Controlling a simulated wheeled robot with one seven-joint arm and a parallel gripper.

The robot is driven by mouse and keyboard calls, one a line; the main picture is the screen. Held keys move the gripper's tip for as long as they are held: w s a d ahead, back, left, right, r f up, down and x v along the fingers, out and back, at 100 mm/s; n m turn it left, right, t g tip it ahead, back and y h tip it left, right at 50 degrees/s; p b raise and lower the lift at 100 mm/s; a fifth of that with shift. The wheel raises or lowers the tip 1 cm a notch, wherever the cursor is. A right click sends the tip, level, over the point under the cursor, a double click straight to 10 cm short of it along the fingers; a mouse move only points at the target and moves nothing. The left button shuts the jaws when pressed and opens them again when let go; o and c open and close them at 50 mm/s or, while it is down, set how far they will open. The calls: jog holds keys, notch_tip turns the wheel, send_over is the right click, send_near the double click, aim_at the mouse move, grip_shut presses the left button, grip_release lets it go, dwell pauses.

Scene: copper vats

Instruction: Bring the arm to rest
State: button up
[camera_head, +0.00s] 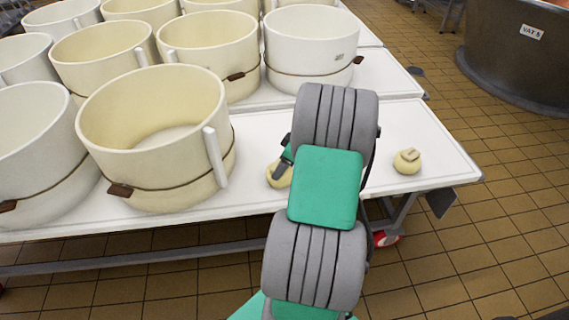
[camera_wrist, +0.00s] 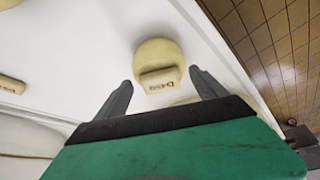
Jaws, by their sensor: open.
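My gripper shows in the wrist view (camera_wrist: 160,98) with its two dark fingers spread apart and nothing between them. In the head view my arm hides most of it, and only a dark finger part (camera_head: 283,165) shows beside a pale yellow knob-like piece (camera_head: 279,176) on the white table. A second such piece (camera_head: 407,161) sits on the table right of my arm. In the wrist view a round yellow piece with a marked tab (camera_wrist: 159,66) lies just beyond the fingertips. Another yellow surface shows partly behind the gripper's edge.
Several cream-coloured tubs with brown straps (camera_head: 157,135) fill the left of the white table (camera_head: 262,127). A large dark vat labelled VAT 5 (camera_head: 520,55) stands at the upper right. Tiled floor (camera_head: 510,190) lies open to the right of the table.

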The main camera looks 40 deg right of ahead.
jog(key=a+p+v, duration=0.1)
jog(key=v, duration=0.7)
jog(key=w+a+r+m+g+p, duration=0.1)
jog(key=w+a+r+p, duration=0.2)
jog(key=a+r+p, duration=0.8)
jog(key=s+a+r+m+p, duration=0.1)
jog(key=s+a+r+p, duration=0.2)
jog(key=a+r, duration=0.4)
jog(key=s+a+r+m+h+p, duration=0.1)
jog(key=s+a+r+p, duration=0.2)
jog(key=a, duration=1.1)
notch_tip(320, 180, up, 4)
jog(key=s, duration=0.3)
jog(key=shift+m+h, duration=0.3)
jog(key=shift+m, duration=0.1)
jog(key=shift+r, duration=0.15)
